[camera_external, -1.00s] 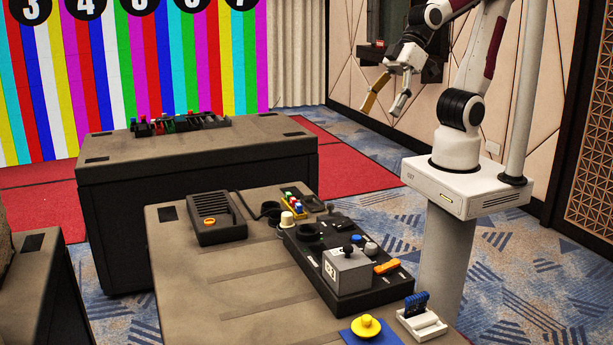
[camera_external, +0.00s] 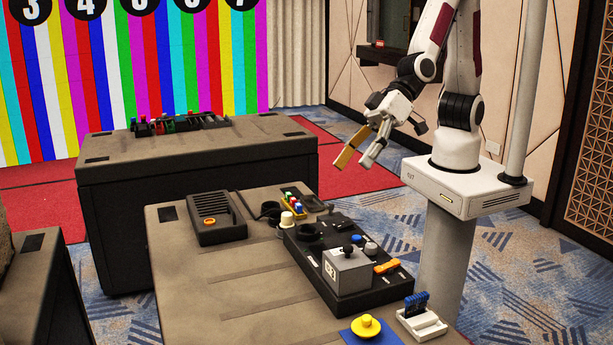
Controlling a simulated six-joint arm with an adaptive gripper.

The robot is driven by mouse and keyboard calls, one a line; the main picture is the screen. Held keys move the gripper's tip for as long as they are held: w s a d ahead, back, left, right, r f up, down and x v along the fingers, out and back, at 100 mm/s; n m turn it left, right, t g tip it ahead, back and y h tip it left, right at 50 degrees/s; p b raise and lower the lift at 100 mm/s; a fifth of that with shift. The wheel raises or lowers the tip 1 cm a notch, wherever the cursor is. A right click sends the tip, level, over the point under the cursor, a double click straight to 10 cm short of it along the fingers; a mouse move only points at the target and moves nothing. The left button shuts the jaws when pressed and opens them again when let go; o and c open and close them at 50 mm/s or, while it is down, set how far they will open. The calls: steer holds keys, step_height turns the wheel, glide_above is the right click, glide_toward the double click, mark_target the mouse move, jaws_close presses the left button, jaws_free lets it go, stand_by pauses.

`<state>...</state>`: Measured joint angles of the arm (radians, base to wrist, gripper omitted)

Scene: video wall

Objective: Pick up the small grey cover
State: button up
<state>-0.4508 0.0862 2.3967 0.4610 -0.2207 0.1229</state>
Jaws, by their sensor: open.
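A small grey box-shaped cover (camera_external: 347,272) sits on the black control panel (camera_external: 372,299) on the near table. A black knob shows at its top and a white label on its left face. My gripper (camera_external: 354,160) is open and empty, its fingers pointing down and left. It is in the air beyond the panel, well apart from the cover.
An orange lever (camera_external: 386,266) and a blue button (camera_external: 357,239) are beside the cover. A black slotted box (camera_external: 217,217) is at left. The table's left part is clear.

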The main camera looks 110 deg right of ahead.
steer(key=m+t+h, duration=0.1)
steer(key=t, duration=0.1)
glide_above(362, 253)
steer(key=w+d, duration=0.2)
steer(key=w, duration=0.1)
step_height(362, 253, down, 8)
steer(key=f, duration=0.2)
steer(key=s+a+f+t+h, duration=0.1)
steer(key=f, duration=0.2)
steer(key=a+f+t+h, duration=0.1)
steer(key=f, duration=0.1)
steer(key=shift+s+f, duration=0.3)
steer(key=shift+s+f+t+h, duration=0.3)
steer(key=shift+s+f+t, duration=0.3)
steer(key=shift+f, duration=0.25)
steer(key=shift+s+a+f+n+t, duration=0.15)
steer(key=shift+s+f+n+t, duration=0.45)
steer(key=shift+s, duration=0.25)
steer(key=shift+s+a+f+n+t, duration=0.1)
steer(key=shift+s+f+n+t, duration=0.25)
steer(key=shift+s, duration=0.35)
steer(key=shift+s+f+n+t, duration=0.15)
steer(key=shift+s+f+t, duration=0.25)
steer(key=shift+s, duration=0.3)
steer(key=shift+s+n+t, duration=0.35)
steer(key=shift+s+n, duration=0.05)
steer(key=shift+s, duration=0.35)
steer(key=shift+w, duration=0.1)
steer(key=shift+w+f, duration=0.1)
steer(key=shift+w, duration=1.1)
